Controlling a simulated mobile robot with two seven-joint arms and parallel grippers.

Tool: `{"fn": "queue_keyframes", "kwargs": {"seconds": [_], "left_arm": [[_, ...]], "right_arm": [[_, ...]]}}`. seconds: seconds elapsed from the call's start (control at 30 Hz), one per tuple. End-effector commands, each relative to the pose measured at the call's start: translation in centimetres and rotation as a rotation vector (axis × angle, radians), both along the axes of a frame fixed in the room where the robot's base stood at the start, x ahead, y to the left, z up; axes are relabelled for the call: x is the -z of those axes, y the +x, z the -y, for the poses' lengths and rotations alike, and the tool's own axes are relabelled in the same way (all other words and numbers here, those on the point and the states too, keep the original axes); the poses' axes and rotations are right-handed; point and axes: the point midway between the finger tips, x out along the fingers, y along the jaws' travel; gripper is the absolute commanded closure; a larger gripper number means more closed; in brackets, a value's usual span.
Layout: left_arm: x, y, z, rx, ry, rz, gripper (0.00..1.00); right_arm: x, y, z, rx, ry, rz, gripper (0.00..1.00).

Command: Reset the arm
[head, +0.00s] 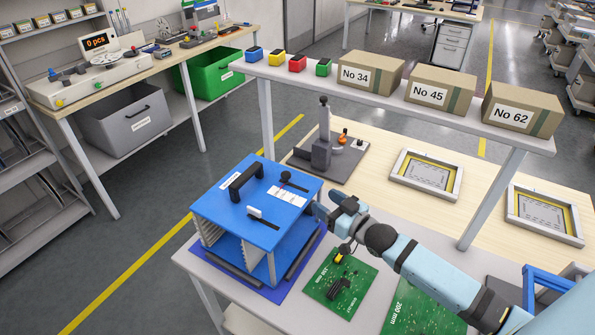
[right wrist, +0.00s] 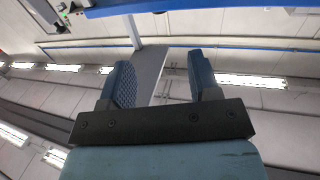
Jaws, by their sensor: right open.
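My right arm comes in from the lower right in the head view. Its gripper (head: 328,207) is beside the right edge of the blue magazine rack (head: 262,228); I cannot tell whether it touches. In the right wrist view the gripper (right wrist: 163,78) has its two fingers apart with nothing between them. The rack stands on the near table, with a black handle on its top and slotted sides. My left gripper is not in view.
Green boards (head: 325,287) lie on the near table under my right arm. A shelf with cartons (head: 372,75) and small colored bins (head: 276,58) stands behind it. Framed stencils (head: 428,174) and a grey stand (head: 321,150) are on the wooden table. Open floor lies left.

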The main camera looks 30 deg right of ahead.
Motion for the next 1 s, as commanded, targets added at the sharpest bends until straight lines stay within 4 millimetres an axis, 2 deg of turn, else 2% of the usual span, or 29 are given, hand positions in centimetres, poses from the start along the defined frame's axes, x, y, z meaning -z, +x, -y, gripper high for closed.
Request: {"fn": "queue_keyframes", "kwargs": {"seconds": [0.17,0.27,0.37,0.53,0.7,0.83,1.0], "left_arm": [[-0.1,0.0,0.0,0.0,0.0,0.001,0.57],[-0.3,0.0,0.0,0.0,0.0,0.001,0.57],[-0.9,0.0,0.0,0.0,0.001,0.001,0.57],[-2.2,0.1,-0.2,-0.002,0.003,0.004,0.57],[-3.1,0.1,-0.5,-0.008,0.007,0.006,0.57],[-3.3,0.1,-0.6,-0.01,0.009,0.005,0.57],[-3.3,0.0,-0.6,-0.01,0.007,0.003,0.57]], "right_arm": [[0.1,-0.1,-0.1,0.0,0.0,-0.002,0.44],[1.1,-1.0,-1.0,0.002,-0.002,-0.033,0.44],[3.5,-3.6,-3.2,0.005,-0.016,-0.107,0.44],[8.4,-10.9,-8.7,0.008,-0.061,-0.299,0.44],[11.2,-17.7,-13.4,0.001,-0.108,-0.467,0.44],[12.1,-20.7,-15.2,-0.005,-0.131,-0.542,0.44],[12.4,-21.7,-15.8,-0.008,-0.142,-0.567,0.44]]}}
